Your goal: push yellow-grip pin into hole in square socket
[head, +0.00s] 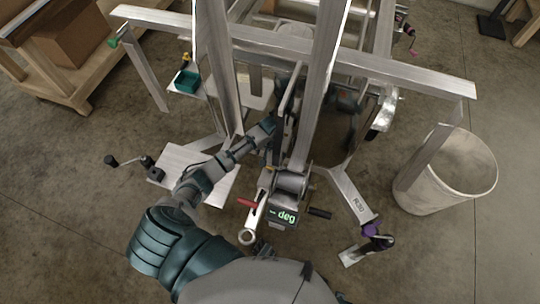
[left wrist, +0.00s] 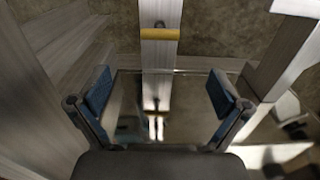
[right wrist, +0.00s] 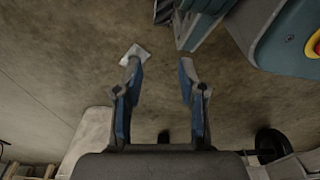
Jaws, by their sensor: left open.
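In the left wrist view a yellow grip (left wrist: 159,34) lies across a pale metal bar, beyond my fingertips. It looks like the pin's grip; the rest of the pin and the hole cannot be made out. My left gripper (left wrist: 161,85) is open, with nothing between its blue-padded fingers. In the head view my left gripper (head: 272,124) reaches between the trailer's metal uprights, which partly hide it. The square socket cannot be singled out. My right gripper (right wrist: 160,72) is open and empty above the concrete floor in the right wrist view; I cannot see it in the head view.
Aluminium beams (head: 325,80) stand close around my left arm. A winch with a "deg" display (head: 285,216) and a red-handled lever (head: 247,203) are in front. Floor is clear at lower right.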

